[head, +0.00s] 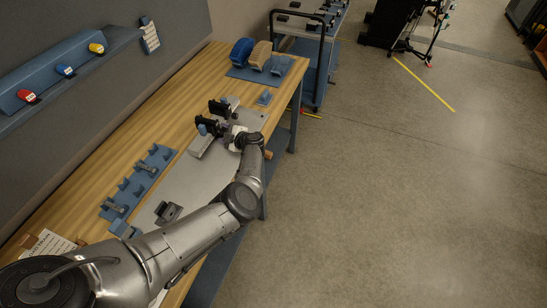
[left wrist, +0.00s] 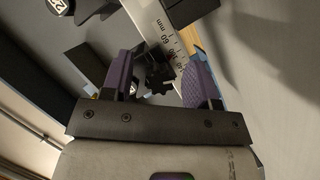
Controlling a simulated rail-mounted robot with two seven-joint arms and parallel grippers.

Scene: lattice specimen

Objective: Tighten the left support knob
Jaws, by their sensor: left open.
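In the left wrist view my left gripper (left wrist: 168,80) is open, with two purple padded fingers spread apart. A black lobed knob (left wrist: 158,78) shows in the gap between them; I cannot tell whether either finger touches it. Beside the knob runs a pale scale (left wrist: 170,40) marked in mm. In the head view my left gripper (head: 228,131) is at the fixture on the bench. Black support blocks (head: 217,107) stand by its fingertips, and the knob itself is too small to make out there. My right gripper is not in view.
The wooden bench (head: 180,108) carries a grey metal plate (head: 196,175) under my arm. A blue rack (head: 118,203) with small parts lies left of it. A blue mat (head: 240,75) with rounded holders is at the far end. A cart (head: 318,75) stands beyond the bench.

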